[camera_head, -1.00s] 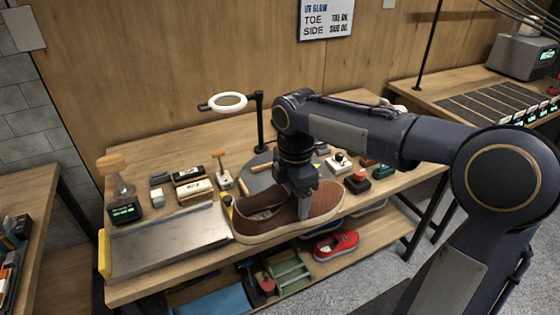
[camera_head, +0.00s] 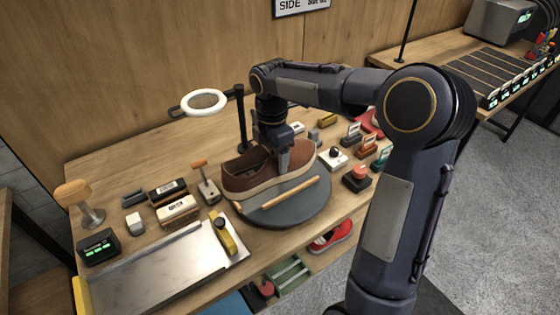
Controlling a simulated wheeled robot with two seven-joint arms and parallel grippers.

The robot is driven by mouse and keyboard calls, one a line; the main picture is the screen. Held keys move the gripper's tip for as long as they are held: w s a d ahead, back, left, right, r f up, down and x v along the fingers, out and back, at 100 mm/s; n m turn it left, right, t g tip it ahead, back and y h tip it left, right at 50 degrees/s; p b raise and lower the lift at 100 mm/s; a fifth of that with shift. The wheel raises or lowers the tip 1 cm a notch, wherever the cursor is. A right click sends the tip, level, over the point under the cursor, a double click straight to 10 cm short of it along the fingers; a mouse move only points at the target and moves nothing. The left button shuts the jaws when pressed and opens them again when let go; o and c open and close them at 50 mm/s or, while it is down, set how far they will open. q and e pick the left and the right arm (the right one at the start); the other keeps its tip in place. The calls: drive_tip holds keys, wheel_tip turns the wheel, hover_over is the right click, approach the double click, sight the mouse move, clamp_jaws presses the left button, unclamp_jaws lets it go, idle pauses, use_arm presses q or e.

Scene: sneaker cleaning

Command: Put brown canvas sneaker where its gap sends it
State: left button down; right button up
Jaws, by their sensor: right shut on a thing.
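The brown canvas sneaker (camera_head: 250,184) has a pale sole and lies on its length, toe to the right, over the round grey turntable (camera_head: 312,208). I cannot tell whether its sole touches the turntable. My right gripper (camera_head: 283,158) comes down from above and is shut on the side of the sneaker near its toe end. The gripper hides part of the upper. A wooden stick (camera_head: 290,192) lies on the turntable in front of the shoe. My left gripper is not in view.
A ring lamp (camera_head: 204,102) on a black post stands behind the turntable. A metal tray (camera_head: 155,272), brushes (camera_head: 178,209) and a small display (camera_head: 99,246) are at the left. A red-button box (camera_head: 357,178) and small signs (camera_head: 352,133) stand right. A red shoe (camera_head: 332,236) is on the lower shelf.

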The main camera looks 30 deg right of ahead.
drive_tip(key=w+d+f, duration=0.1)
drive_tip(key=f, duration=0.2)
drive_tip(key=w+d+f+p, duration=0.1)
drive_tip(key=w+d+f, duration=0.1)
drive_tip(key=f, duration=0.1)
drive_tip(key=w+d+f, duration=0.1)
drive_tip(key=d+f, duration=0.1)
drive_tip(key=f, duration=0.1)
drive_tip(key=shift+w+f+p, duration=0.2)
drive_tip(key=shift+p, duration=0.1)
drive_tip(key=shift+f, duration=0.1)
drive_tip(key=shift+f, duration=0.1)
drive_tip(key=shift+f, duration=0.15)
drive_tip(key=o, duration=1.3)
